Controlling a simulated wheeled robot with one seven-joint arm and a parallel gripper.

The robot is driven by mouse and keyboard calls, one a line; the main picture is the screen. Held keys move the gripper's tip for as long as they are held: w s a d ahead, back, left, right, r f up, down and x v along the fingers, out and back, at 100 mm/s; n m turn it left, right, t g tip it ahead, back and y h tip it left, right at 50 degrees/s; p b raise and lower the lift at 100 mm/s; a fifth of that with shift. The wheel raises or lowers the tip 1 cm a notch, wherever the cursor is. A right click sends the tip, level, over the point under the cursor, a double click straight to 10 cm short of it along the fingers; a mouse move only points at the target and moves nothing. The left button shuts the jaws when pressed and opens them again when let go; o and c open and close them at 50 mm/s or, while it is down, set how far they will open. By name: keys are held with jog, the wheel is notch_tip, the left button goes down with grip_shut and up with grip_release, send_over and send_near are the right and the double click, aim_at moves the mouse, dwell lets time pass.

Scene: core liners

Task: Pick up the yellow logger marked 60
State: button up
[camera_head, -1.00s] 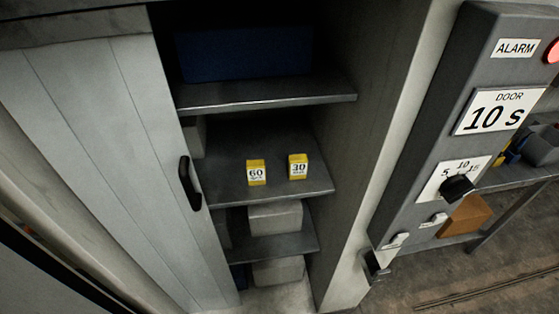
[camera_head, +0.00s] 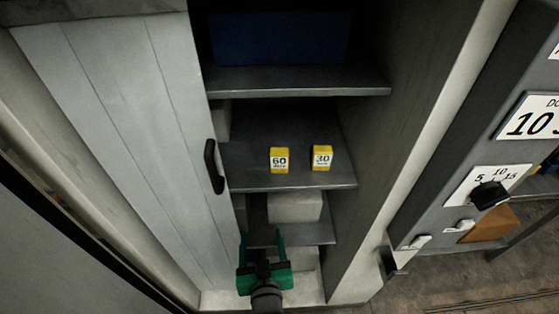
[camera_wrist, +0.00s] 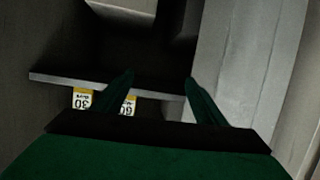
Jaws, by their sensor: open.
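The yellow logger marked 60 (camera_head: 279,160) stands on the middle shelf (camera_head: 250,181) of the open cabinet. The yellow logger marked 30 (camera_head: 322,158) stands to its right, apart from it. My gripper (camera_head: 262,240) is green, open and empty, in front of the cabinet and below the loggers in the head view. In the wrist view my gripper (camera_wrist: 160,85) shows two spread fingers. There both loggers look upside down: the 60 logger (camera_wrist: 129,105) is partly hidden behind one finger, and the 30 logger (camera_wrist: 82,99) is beside it.
The cabinet door (camera_head: 120,130) with a black handle (camera_head: 213,166) is at the left. A blue box (camera_head: 280,38) sits on the shelf above, a pale box (camera_head: 294,207) below. A dark control panel (camera_head: 470,140) with a dial stands at the right.

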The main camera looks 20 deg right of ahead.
jog(key=w+d+r+m, duration=0.1)
jog(key=w+d+r, duration=0.3)
jog(key=w+r, duration=0.2)
jog(key=m+g+h, duration=0.1)
jog(key=h, duration=0.1)
send_near(279, 161)
jog(key=w, duration=0.1)
jog(key=x, duration=1.1)
jog(key=shift+s+d+f, duration=0.15)
jog(key=shift+d+f, duration=0.05)
jog(key=shift+f, duration=0.05)
jog(key=c, duration=1.2)
